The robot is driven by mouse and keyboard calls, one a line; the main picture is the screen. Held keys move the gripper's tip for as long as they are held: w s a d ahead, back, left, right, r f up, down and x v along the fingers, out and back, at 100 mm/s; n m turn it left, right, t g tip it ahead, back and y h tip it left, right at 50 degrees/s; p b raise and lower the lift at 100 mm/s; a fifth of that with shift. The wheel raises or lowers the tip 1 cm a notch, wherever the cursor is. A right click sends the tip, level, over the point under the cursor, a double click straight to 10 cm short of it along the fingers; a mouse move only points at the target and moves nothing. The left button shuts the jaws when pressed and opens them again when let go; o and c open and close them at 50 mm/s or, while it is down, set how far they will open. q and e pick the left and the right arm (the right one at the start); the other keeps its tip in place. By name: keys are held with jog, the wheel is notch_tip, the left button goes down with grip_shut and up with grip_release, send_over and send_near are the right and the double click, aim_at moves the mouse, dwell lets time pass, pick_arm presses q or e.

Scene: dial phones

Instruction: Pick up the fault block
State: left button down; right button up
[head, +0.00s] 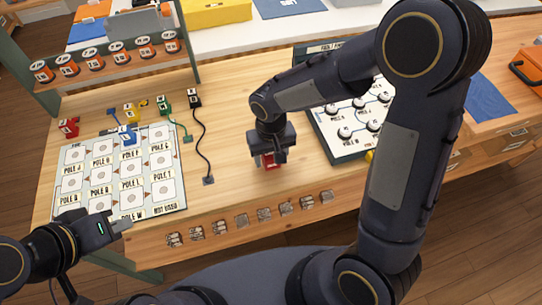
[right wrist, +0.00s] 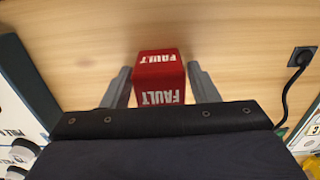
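The fault block (right wrist: 160,75) is a red cube with white FAULT lettering on two faces, seen in the right wrist view. It stands on the wooden table between the two grey fingers of my right gripper (right wrist: 161,88). Narrow gaps show between the block and both fingers. In the head view the block (head: 270,160) is partly hidden under my right gripper (head: 268,155). My left gripper (head: 118,226) is at the lower left, beside the front edge of the pole board and away from the block; its finger opening is not clear.
A pole-labelled board (head: 178,205) lies on the left, with several small coloured blocks and cables behind it. A black cable plug (head: 208,181) lies left of my right gripper. A dial panel (head: 340,152) is on the right, partly behind my right arm. Bare wood surrounds the fault block.

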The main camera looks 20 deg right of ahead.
jog(key=c, duration=0.8)
jog(key=shift+o, duration=0.2)
jog(key=shift+r, duration=0.2)
jog(key=shift+r, duration=0.25)
notch_tip(320, 180, up, 2)
jog(key=shift+r, duration=0.2)
jog(key=a+r, duration=1)
jog(key=a, duration=0.4)
jog(key=shift+s, duration=0.3)
